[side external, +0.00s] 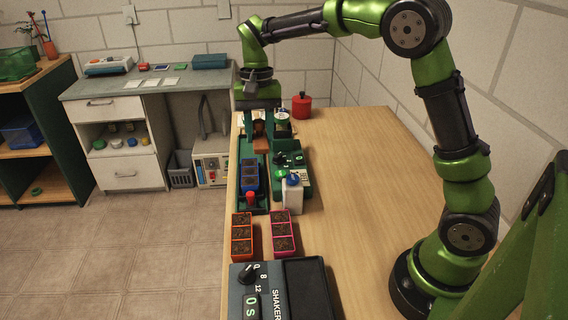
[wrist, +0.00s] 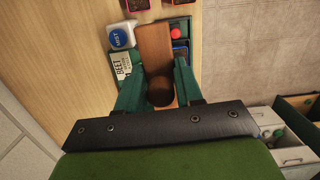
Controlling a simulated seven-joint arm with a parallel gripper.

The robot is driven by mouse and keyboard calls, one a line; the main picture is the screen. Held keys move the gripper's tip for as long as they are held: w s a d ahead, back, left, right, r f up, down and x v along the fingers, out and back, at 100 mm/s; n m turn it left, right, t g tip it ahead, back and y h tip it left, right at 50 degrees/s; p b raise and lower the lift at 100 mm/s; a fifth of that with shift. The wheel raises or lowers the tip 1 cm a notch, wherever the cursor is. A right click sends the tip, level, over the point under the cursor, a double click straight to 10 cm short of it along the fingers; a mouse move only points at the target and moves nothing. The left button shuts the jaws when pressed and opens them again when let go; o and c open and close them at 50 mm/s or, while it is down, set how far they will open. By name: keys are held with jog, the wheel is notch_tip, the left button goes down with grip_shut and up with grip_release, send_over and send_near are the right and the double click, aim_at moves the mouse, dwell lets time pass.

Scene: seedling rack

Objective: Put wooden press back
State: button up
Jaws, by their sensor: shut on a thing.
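The wooden press (wrist: 154,45) is a brown block with a round handle (wrist: 160,92). My gripper (wrist: 160,90) is shut on the handle, with one green finger on each side. In the side external view my gripper (side external: 260,128) is at the far end of the table, and a small brown part of the press (side external: 261,144) shows below it. The press is over the far part of a dark green tray (side external: 240,200). I cannot tell whether it touches anything below. A blue seedling tray (side external: 250,175) with soil cells lies in the green tray, nearer the camera.
A red knob (side external: 251,197) stands at the green tray's near end. Orange (side external: 242,250) and pink (side external: 283,245) seedling trays and a shaker (side external: 305,290) are nearer. The table's right side is clear.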

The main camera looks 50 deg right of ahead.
jog(key=s+a+f, duration=0.1)
jog(key=s, duration=0.8)
send_over(315, 239)
notch_tip(315, 239, down, 5)
jog(key=shift+w+d+f, duration=0.1)
jog(key=shift+d+f, duration=0.05)
jog(key=shift+f, duration=5.75)
jog(key=shift+f, duration=0.55)
jog(key=o, duration=1)
notch_tip(315, 239, up, 16)
jog(key=w+d, duration=0.1)
jog(key=s+r+n+t, duration=0.1)
jog(key=r+t, duration=0.1)
jog(key=s+a+r+n+t, duration=0.1)
jog(key=s+r+n+t, duration=0.1)
jog(key=r+t, duration=0.1)
jog(key=s+r+n+t+y, duration=0.1)
jog(key=r+t, duration=0.2)
jog(key=shift+s+a+n, duration=0.15)
jog(key=shift+a+n, duration=0.15)
jog(key=shift+a, duration=0.05)
